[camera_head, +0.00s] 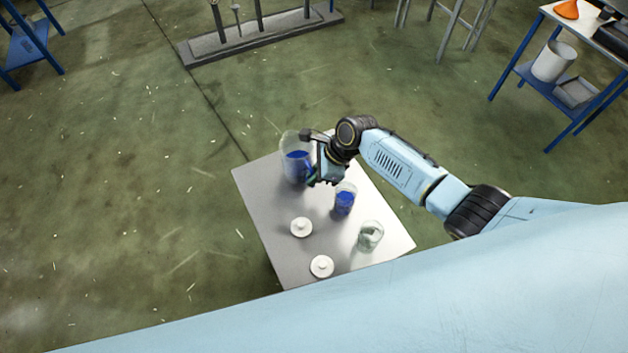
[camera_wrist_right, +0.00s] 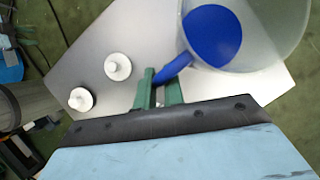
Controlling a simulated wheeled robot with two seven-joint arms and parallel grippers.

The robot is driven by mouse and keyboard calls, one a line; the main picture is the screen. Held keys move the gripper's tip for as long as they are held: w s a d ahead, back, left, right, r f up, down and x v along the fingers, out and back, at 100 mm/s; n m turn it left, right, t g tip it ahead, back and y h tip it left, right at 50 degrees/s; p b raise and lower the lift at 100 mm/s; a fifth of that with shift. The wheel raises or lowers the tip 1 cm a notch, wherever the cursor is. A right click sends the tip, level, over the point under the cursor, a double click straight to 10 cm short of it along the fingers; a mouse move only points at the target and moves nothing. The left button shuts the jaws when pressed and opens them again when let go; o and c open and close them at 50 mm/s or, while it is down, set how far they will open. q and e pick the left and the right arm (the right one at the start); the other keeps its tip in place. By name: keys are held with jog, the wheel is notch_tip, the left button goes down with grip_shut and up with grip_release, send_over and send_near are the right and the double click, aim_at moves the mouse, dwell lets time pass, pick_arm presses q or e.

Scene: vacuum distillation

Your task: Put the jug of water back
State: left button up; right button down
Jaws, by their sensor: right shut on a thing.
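The jug (camera_head: 294,160) is a clear vessel with blue liquid, at the far left part of the metal table (camera_head: 285,240). In the right wrist view the jug (camera_wrist_right: 262,40) fills the upper right, with blue inside its body and its handle. My right gripper (camera_head: 313,178) is at the jug's right side, its green fingers (camera_wrist_right: 160,88) shut around the handle. I cannot tell whether the jug's base touches the table. My left gripper is in neither view.
A smaller glass with blue liquid (camera_head: 344,200) and a clear glass (camera_head: 370,236) stand on the table. Two white lids (camera_head: 301,228) (camera_head: 321,266) lie near its left front edge. A blue-framed bench (camera_head: 520,75) stands at the upper right. The floor left of the table is clear.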

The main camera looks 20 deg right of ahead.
jog(key=shift+f, duration=1.25)
jog(key=shift+b, duration=0.3)
jog(key=shift+f, duration=0.15)
jog(key=c, duration=1.5)
grip_release()
